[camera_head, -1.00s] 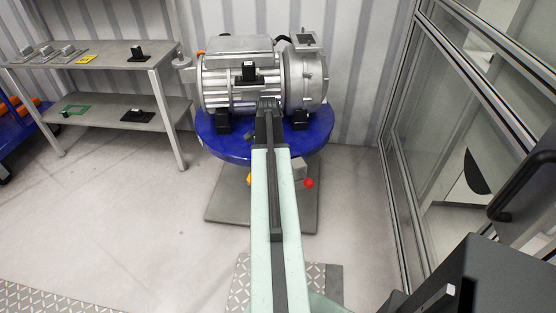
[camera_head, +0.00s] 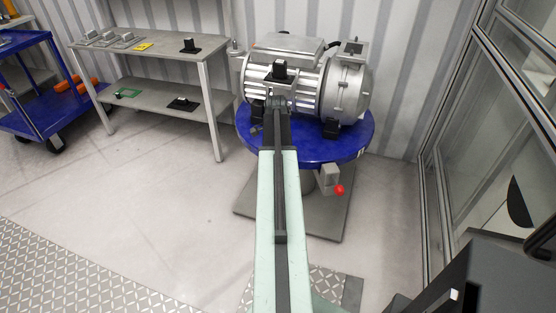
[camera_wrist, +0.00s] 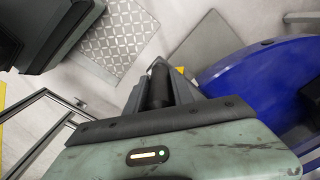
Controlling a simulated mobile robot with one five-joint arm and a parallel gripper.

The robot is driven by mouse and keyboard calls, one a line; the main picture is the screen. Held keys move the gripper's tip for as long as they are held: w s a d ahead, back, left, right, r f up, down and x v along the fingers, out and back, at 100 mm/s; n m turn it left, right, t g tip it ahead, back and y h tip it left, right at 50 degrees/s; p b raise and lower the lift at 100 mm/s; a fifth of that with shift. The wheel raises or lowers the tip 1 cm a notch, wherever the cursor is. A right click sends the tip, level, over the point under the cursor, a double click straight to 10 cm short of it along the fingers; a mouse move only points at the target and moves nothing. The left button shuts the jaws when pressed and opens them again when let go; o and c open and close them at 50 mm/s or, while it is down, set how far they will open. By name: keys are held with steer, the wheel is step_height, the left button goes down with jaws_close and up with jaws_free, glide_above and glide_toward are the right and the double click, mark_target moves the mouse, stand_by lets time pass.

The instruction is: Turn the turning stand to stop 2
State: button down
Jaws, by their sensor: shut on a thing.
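The turning stand has a round blue top (camera_head: 350,146) on a grey base plate (camera_head: 330,222). A silver motor (camera_head: 310,82) sits on the top. A small white label shows on the rim at the right. A red knob (camera_head: 339,190) on a grey block is below the rim. In the wrist view, the blue top (camera_wrist: 235,80) is at the right. My gripper (camera_wrist: 158,72) is shut on a black upright handle (camera_wrist: 159,88) beside the blue top. In the head view, my own arm hides the fingers and most of the handle.
A grey shelf (camera_head: 150,53) with small parts stands at left of the stand, and a blue cart (camera_head: 45,105) stands farther left. A glazed frame (camera_head: 480,130) is close on the right. Open floor (camera_head: 150,190) lies at the front left.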

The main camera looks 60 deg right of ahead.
steer(key=c, duration=1.1)
jaws_free()
steer(key=shift+s, duration=0.1)
steer(key=shift+r, duration=0.1)
step_height(320, 180, up, 8)
steer(key=p, duration=0.8)
steer(key=shift+f, duration=0.2)
